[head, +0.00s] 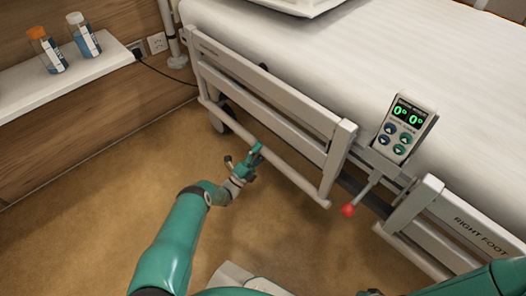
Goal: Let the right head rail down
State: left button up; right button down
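The head rail (262,88) is the pale slatted side rail on the left part of the bed side. It stands up beside the mattress, with a lower bar (290,172) along its bottom. My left gripper (243,157) is at the lower bar, near its middle. Its fingers are spread apart, with one fingertip overlapping the bar in the picture; whether it touches, I cannot tell. A lever with a red knob (348,210) sticks out below the control panel, right of the head rail. My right arm shows at the bottom right; its gripper is out of view.
A control panel (404,128) reading 0° 0° stands between the rails. The foot rail (462,222), marked RIGHT FOOT, is at the right. A white shelf (95,68) with two bottles and a hanging cable are at the left. The brown floor beside the bed is mostly clear.

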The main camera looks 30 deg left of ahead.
pick_arm(q)
jog(key=shift+f, duration=0.15)
jog(key=v, duration=1.2)
jog(key=shift+d, duration=0.1)
